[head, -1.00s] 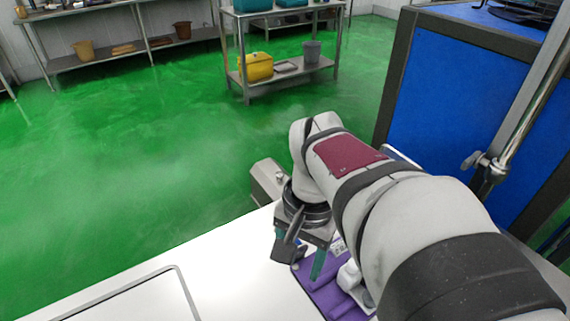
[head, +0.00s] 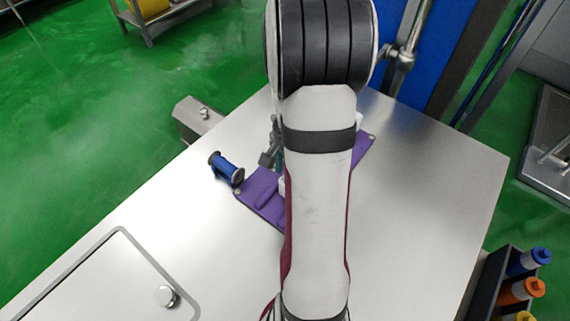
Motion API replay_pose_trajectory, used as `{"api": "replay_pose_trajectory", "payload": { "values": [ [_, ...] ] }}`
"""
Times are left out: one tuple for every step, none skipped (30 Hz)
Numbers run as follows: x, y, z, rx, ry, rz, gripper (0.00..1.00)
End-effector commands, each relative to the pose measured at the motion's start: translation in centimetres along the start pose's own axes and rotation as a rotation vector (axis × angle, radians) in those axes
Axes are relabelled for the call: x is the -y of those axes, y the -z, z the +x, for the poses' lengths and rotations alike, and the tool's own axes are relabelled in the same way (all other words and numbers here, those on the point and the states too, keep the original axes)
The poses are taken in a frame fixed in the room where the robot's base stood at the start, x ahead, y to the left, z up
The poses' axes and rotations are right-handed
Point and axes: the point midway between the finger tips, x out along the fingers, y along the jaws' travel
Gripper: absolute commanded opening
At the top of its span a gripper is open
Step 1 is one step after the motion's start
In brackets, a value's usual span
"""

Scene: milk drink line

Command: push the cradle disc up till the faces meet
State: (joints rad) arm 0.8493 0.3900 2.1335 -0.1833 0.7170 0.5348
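My gripper (head: 270,155) is mostly hidden behind my own arm. Only a grey part and a bit of teal show at the arm's left edge, above a purple mat (head: 262,203). Whether the fingers are apart or together cannot be seen. A white object (head: 283,185) on the mat is largely covered by the arm. A blue spool-like piece with dark round ends (head: 226,169) lies at the mat's left corner. I cannot make out a cradle disc or two facing surfaces; they may be behind the arm.
The white table (head: 420,190) is clear to the right of my arm. A recessed panel with a round knob (head: 166,296) is at lower left. A grey metal box (head: 197,118) sits at the far edge. A rack with coloured bottles (head: 522,290) stands at lower right.

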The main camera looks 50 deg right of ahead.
Motion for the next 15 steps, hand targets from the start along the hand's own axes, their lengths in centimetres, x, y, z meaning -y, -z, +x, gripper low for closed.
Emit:
{"api": "replay_pose_trajectory", "payload": {
  "values": [
    [-0.01, -0.02, 0.21, 0.001, 0.0, 0.0, 0.63],
    [-0.01, -0.03, 0.3, 0.001, 0.0, 0.001, 0.63],
    [-0.01, -0.03, 0.37, 0.001, 0.0, 0.001, 0.63],
    [-0.01, -0.03, 0.39, 0.001, 0.0, 0.001, 0.63],
    [0.0, -0.03, 0.4, 0.001, 0.0, 0.001, 0.63],
    [0.0, -0.03, 0.39, 0.001, 0.0, 0.001, 0.63],
    [0.0, -0.03, 0.38, 0.001, 0.0, 0.001, 0.63],
    [0.0, -0.03, 0.37, 0.001, 0.0, 0.0, 0.63],
    [0.0, -0.03, 0.37, 0.001, 0.0, 0.0, 0.63],
    [0.0, -0.02, 0.36, 0.001, 0.0, 0.0, 0.58],
    [0.0, -0.02, 0.36, 0.001, 0.0, 0.0, 0.52],
    [0.0, -0.02, 0.36, 0.0, 0.0, 0.0, 0.45],
    [0.0, -0.02, 0.35, 0.0, 0.0, 0.0, 0.4],
    [0.0, -0.02, 0.35, 0.0, 0.0, 0.0, 0.34],
    [0.0, -0.02, 0.35, 0.0, 0.0, 0.0, 0.27]
  ]
}}
